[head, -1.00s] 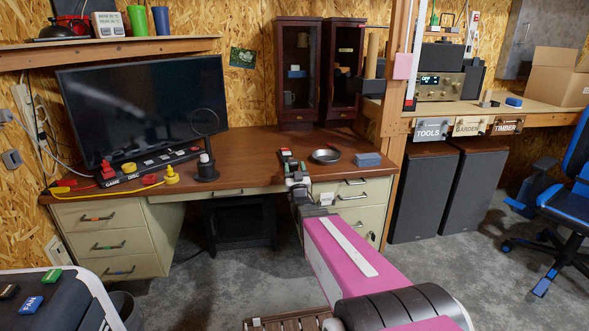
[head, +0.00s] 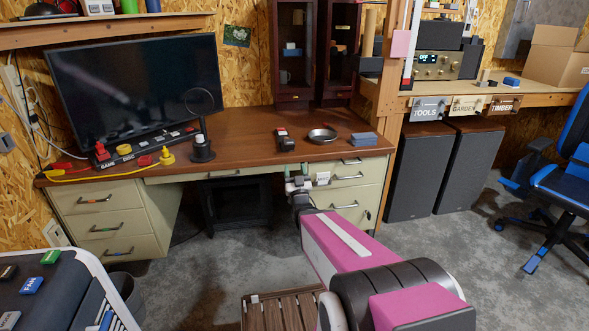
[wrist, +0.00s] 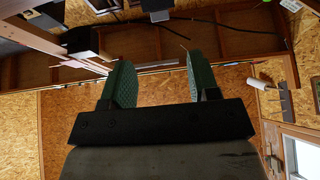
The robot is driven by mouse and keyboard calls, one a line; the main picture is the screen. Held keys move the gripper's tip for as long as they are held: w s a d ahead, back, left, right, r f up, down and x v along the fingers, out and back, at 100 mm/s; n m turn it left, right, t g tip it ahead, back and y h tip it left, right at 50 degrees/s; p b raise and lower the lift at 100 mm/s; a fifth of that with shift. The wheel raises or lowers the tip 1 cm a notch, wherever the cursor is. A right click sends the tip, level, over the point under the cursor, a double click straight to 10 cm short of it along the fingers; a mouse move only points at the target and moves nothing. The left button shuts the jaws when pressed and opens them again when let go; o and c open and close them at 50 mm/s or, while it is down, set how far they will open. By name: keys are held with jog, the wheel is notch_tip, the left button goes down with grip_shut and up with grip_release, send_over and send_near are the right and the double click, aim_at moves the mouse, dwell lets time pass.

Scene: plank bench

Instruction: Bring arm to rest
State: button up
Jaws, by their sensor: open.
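My gripper (head: 303,181) is in front of the desk's right drawers in the head view, near the desk's front edge. Its jaws are small there. The wrist view shows two green fingers standing apart with nothing between them (wrist: 160,80). My arm reaches forward from the lower right toward the desk. A small black, red and white object (head: 284,139) lies on the brown desk (head: 245,130), beyond my gripper and apart from it.
A monitor (head: 140,88) stands at left. A slatted wooden stool (head: 283,309) is near my arm below. Open floor (head: 420,255) lies to the right.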

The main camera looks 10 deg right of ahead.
notch_tip(320, 180, down, 12)
jog(key=g, duration=1.2)
jog(key=s+f+g, duration=0.2)
jog(key=s+g, duration=0.4)
jog(key=s, duration=0.1)
jog(key=s+f+g, duration=0.2)
jog(key=s+g, duration=0.4)
jog(key=s, duration=0.2)
jog(key=shift+f, duration=0.4)
